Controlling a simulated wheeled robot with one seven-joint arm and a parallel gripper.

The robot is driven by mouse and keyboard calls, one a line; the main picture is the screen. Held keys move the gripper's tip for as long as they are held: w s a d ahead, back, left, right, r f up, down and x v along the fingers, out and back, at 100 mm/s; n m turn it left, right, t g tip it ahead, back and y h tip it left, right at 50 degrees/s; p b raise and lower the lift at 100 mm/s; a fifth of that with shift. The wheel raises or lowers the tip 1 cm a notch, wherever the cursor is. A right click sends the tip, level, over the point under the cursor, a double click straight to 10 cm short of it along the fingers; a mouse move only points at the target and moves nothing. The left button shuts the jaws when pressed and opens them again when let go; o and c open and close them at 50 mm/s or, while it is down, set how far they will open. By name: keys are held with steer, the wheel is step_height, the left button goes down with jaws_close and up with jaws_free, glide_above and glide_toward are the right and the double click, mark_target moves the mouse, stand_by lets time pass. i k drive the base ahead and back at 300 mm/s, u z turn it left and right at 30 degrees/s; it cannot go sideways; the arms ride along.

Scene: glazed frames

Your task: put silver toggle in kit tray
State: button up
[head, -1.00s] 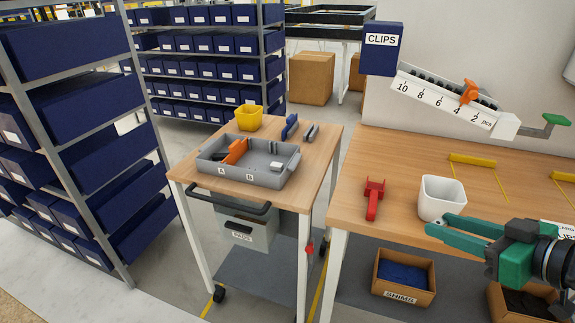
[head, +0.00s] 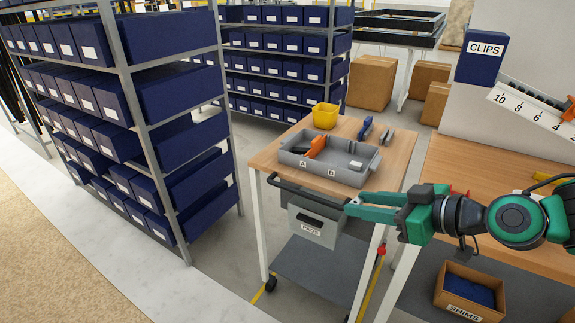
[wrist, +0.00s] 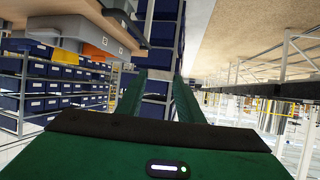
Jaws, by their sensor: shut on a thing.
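The grey kit tray (head: 338,178) stands on the wheeled cart, with compartments marked A and B. An orange piece lies in A and a small pale piece in B. A silver-grey piece (head: 386,138), which looks like the silver toggle, lies on the cart top behind the tray, right of a blue piece (head: 365,128). My gripper (head: 348,207) is in front of the cart's right side, nearer than the tray and apart from it. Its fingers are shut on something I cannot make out. The wrist view shows the gripper's fingers (wrist: 161,77) and the tray (wrist: 112,40) at upper left.
A yellow bin (head: 325,116) stands at the cart's back. The workbench (head: 455,165) is at right, with a SHIMS box (head: 469,292) below. Shelves of blue bins (head: 175,95) stand at left. Open floor (head: 215,285) lies front left of the cart.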

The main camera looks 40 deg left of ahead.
mark_target(328, 161)
steer(key=u, duration=0.55)
steer(key=i, duration=1)
steer(key=z, duration=0.05)
